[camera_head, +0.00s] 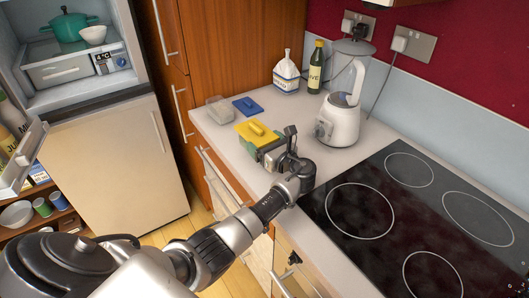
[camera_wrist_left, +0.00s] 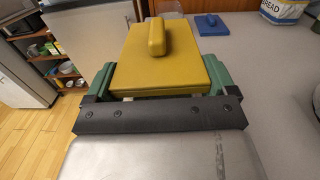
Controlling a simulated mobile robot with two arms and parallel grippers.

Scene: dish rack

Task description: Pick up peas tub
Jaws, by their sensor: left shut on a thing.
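A tub with a yellow lid and raised handle (camera_head: 257,132) is at the counter's left part, near its front edge; I take it as the peas tub, though no label shows. In the left wrist view its yellow lid (camera_wrist_left: 160,62) fills the space between the fingers. My left gripper (camera_head: 270,149) is shut on this tub, with a green finger on each side of it. The tub's body is mostly hidden under the lid and behind the gripper. I cannot tell whether its base touches the counter. My right gripper is not in view.
A clear tub (camera_head: 220,109) and a blue lid (camera_head: 247,106) lie behind. A bread bag (camera_head: 286,76), a dark bottle (camera_head: 316,70) and a white blender (camera_head: 340,117) stand further back. The black hob (camera_head: 420,215) is on the right. A fridge (camera_head: 115,150) stands left.

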